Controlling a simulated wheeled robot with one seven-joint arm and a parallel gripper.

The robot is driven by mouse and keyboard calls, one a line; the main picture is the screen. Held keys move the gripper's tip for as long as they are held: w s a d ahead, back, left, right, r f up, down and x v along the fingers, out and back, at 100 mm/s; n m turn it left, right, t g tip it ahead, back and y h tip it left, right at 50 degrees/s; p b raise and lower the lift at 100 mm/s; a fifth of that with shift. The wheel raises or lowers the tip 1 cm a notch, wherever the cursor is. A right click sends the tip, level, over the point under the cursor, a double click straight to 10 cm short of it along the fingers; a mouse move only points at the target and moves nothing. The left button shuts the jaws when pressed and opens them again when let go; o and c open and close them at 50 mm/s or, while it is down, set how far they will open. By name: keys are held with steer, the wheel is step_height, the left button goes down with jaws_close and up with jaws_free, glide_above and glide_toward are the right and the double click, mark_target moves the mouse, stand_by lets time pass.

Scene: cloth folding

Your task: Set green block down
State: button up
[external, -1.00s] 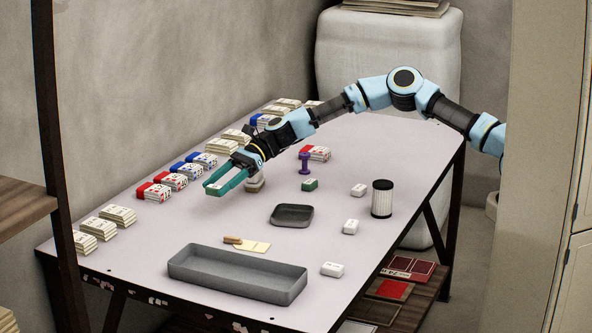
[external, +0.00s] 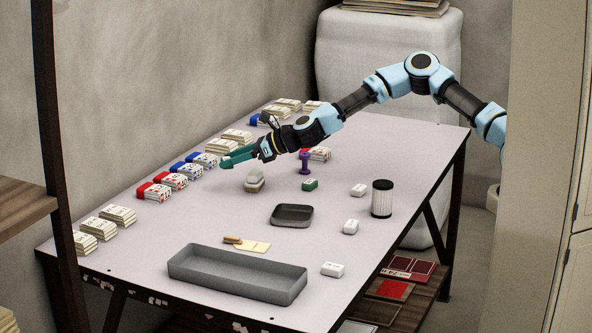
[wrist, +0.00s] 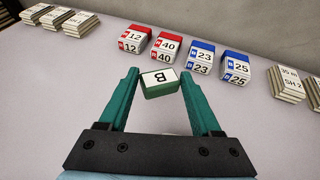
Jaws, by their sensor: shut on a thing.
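My gripper (external: 228,161) has teal fingers and is raised above the table, near the rows of coloured stacks on the left. In the wrist view, my gripper (wrist: 159,78) is shut on a green block (wrist: 157,90) with a white top marked "B", held between the fingertips. In the external view the fingers are the same colour, so the held block is hard to make out. Another green block with a pale top (external: 310,185) lies on the table to the right of the gripper, beside a purple spool-shaped thing (external: 304,163).
Red stacks (wrist: 135,39) and blue stacks (wrist: 202,57) line the wall side. A small pale stack (external: 254,180) stands below the gripper.

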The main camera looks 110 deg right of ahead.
steer(key=s+d+r+m+g+h+p, duration=0.1)
steer(key=s+d+m+g+h, duration=0.25)
steer(key=s, duration=0.35)
steer(key=s+d+r+m+g+h, duration=0.1)
steer(key=s+d+m+g+h, duration=0.25)
steer(key=s, duration=0.45)
steer(key=y, duration=0.1)
glide_above(275, 176)
steer(key=shift+m, duration=0.4)
step_height(275, 176, down, 5)
steer(key=shift+a+f+p, duration=0.1)
steer(key=shift+p, duration=0.3)
steer(key=shift+f, duration=2.2)
steer(key=shift+f, duration=0.1)
steer(key=o, duration=1.3)
steer(key=shift+s+a+r, duration=0.1)
steer(key=shift+r, duration=0.1)
steer(key=b+v, duration=0.1)
steer(key=v, duration=1)
steer(key=shift+s+a, duration=0.2)
steer(key=shift+a, duration=0.1)
